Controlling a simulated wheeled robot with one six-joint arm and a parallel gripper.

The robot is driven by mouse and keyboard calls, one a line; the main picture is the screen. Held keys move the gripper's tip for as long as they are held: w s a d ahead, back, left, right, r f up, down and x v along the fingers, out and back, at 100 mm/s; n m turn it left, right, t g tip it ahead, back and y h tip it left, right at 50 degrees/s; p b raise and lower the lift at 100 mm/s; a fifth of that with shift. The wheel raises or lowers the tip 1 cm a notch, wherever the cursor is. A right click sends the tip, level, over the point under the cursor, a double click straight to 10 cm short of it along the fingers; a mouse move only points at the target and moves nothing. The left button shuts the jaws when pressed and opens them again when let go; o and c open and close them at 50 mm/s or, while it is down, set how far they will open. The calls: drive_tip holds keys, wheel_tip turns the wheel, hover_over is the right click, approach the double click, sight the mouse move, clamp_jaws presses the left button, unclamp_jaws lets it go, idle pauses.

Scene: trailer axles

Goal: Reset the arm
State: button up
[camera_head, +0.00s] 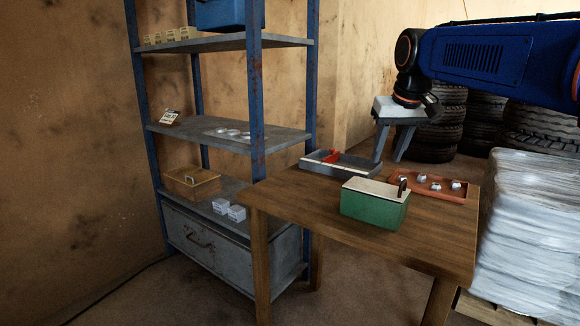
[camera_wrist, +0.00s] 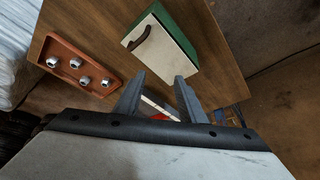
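My gripper (camera_head: 388,159) hangs from my blue arm at the upper right of the head view, pointing down, above and behind the far edge of the wooden table (camera_head: 300,204). Its two grey fingers are spread apart with nothing between them. In the wrist view my gripper (camera_wrist: 160,76) also shows both fingers apart over the table area. The fingers appear clear of the green box with a pale lid (camera_head: 372,206); that box also shows in the wrist view (camera_wrist: 183,28).
A grey tray with a red section (camera_head: 345,168) and a reddish tray (camera_head: 428,190) with several small metal parts lie on the table. A blue-post shelf (camera_head: 257,110) stands left. Tyres (camera_head: 440,135) and a plastic-wrapped stack (camera_head: 530,220) stand right.

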drive_tip(key=s+d+f, duration=0.2)
drive_tip(key=s+f, duration=1.1)
drive_tip(key=s, duration=0.2)
drive_tip(key=s+d+f+m, duration=0.1)
drive_tip(key=s+d+f, duration=0.1)
drive_tip(key=s+f, duration=1.1)
drive_tip(key=s, duration=0.3)
drive_tip(key=shift+d+f, duration=0.15)
